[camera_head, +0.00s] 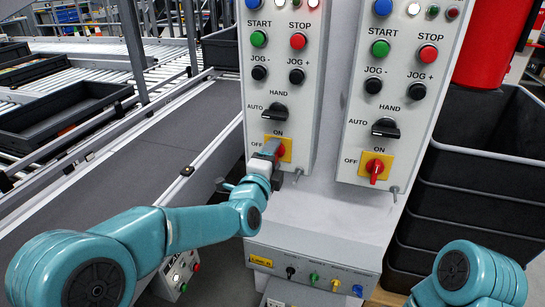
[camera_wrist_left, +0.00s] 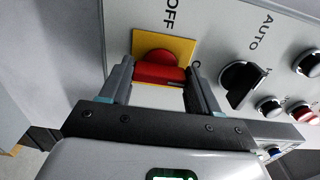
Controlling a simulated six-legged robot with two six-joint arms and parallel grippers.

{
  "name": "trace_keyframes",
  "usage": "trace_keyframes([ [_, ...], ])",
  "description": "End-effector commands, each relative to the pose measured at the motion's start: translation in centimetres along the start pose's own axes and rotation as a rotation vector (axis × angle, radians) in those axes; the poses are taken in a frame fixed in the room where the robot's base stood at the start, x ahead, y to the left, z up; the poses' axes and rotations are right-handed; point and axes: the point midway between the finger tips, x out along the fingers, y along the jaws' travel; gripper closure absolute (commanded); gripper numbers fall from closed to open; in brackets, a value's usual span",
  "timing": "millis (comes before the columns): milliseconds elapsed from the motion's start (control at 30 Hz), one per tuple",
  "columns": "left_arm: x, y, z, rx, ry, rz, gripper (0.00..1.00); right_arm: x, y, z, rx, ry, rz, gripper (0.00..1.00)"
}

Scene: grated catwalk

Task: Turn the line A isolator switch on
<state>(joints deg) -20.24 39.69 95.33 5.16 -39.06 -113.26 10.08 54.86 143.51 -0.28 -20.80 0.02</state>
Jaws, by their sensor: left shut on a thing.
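Two grey control panels stand side by side in the head view. The left panel (camera_head: 284,100) has a red isolator knob (camera_head: 280,151) on a yellow plate (camera_head: 287,145), with OFF to its left and ON above. My left gripper (camera_head: 272,152) is shut on this knob and hides much of it. In the left wrist view the red knob (camera_wrist_left: 158,70) sits between the two fingers; its exact setting is unclear. The right panel (camera_head: 400,100) has a like red switch (camera_head: 375,170), its lever running up and down. No line letter is readable. My right gripper is out of view.
Black AUTO/HAND selectors (camera_head: 275,112) sit just above the isolators. A lower box (camera_head: 315,272) with small coloured knobs lies below. Stacked black crates (camera_head: 470,190) stand at the right, and a conveyor (camera_head: 125,180) runs along the left.

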Motion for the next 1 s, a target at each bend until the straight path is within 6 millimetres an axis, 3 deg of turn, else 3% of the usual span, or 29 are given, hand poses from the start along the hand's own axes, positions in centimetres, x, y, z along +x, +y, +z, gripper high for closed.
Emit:
trace_keyframes([
  [400, 0.0, 0.0, -0.1, 0.011, 0.002, 0.0, 0.69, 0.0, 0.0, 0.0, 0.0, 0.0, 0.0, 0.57],
  [433, 0.0, 0.0, -0.1, 0.011, 0.002, 0.0, 0.35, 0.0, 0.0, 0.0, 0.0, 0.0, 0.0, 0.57],
  [500, 0.0, 0.0, -0.1, 0.01, 0.002, 0.0, 0.13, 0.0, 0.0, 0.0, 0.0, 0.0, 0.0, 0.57],
  [833, -0.2, 0.0, 0.0, 0.008, 0.0, 0.0, 0.13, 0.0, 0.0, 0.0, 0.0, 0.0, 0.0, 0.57],
  [1000, -2.2, 0.0, 0.0, 0.008, 0.001, 0.0, 0.13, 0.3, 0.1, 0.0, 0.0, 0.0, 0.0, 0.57],
])
